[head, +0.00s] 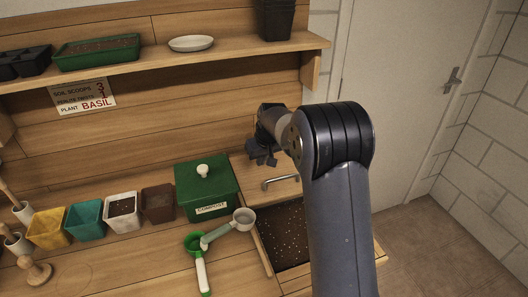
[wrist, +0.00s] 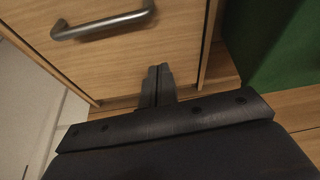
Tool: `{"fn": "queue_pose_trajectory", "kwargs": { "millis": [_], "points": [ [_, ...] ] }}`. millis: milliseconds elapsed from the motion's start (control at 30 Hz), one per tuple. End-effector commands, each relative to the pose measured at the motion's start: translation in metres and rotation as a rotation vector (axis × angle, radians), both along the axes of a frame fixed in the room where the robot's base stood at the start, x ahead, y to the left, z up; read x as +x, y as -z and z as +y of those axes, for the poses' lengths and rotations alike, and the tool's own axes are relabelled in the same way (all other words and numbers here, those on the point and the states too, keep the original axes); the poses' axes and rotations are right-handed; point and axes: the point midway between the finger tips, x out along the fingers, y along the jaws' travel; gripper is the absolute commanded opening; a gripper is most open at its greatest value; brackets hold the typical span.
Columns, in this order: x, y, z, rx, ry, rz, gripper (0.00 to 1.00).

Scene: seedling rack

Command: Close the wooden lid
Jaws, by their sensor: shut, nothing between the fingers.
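The wooden lid (head: 262,180) with its grey metal bar handle (head: 281,182) shows behind the open soil bin (head: 285,238); dark speckled soil is exposed in front of it. My gripper (head: 262,160) is above the lid's far part, beyond the handle, fingers together and empty. In the wrist view the lid (wrist: 120,60) and handle (wrist: 103,22) fill the upper left, and my closed fingertips (wrist: 157,72) appear over the lid's edge. I cannot tell whether they touch it. My arm hides the bin's right side.
A green compost box (head: 207,190) stands just left of the lid. A grey scoop (head: 230,228) and a green scoop (head: 197,262) lie left of the bin. Several coloured pots, including a brown one (head: 158,202), line the bench. A shelf (head: 170,55) runs above.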

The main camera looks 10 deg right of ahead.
Motion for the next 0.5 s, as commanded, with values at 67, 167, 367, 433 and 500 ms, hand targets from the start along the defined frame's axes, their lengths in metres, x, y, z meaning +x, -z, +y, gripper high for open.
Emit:
{"fn": "queue_pose_trajectory", "kwargs": {
  "millis": [67,167,367,433,500],
  "points": [
    [0.005,0.017,0.002,0.000,0.000,0.004,0.00],
    [0.012,0.035,0.004,0.000,0.000,0.003,0.00],
    [-0.007,0.039,-0.003,-0.001,0.000,0.000,0.00],
    [-0.013,0.040,-0.005,0.000,0.001,-0.001,0.00],
    [-0.018,0.042,-0.006,0.000,0.001,0.000,0.00]
  ]
}}
